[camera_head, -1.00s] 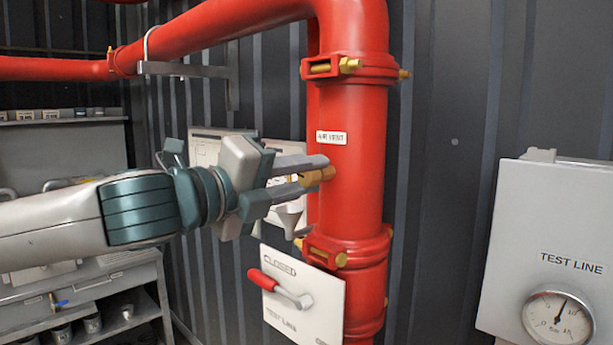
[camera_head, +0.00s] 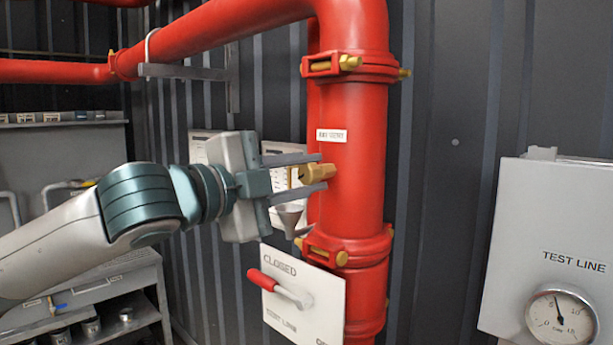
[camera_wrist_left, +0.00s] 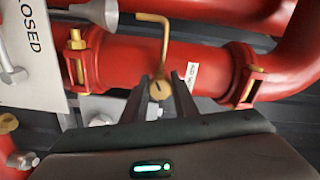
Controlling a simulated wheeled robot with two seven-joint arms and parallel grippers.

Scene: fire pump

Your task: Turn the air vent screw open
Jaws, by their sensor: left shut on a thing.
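The brass air vent screw (camera_head: 315,172) sticks out from the left side of the upright red pipe (camera_head: 357,215), below a small white label (camera_head: 331,136). My left gripper (camera_head: 322,172) comes in from the left and is shut on the screw, one finger above it and one below. In the left wrist view, the screw's round end (camera_wrist_left: 160,90) sits between the two dark fingertips (camera_wrist_left: 160,95). A bent brass tube (camera_wrist_left: 163,45) runs from it there. My right gripper is not in view.
A white plate marked CLOSED (camera_head: 300,315) with a red-handled lever (camera_head: 272,284) is below the gripper. A funnel (camera_head: 289,214) hangs just under the fingers. A grey TEST LINE box (camera_head: 545,220) with a gauge (camera_head: 560,316) is at right.

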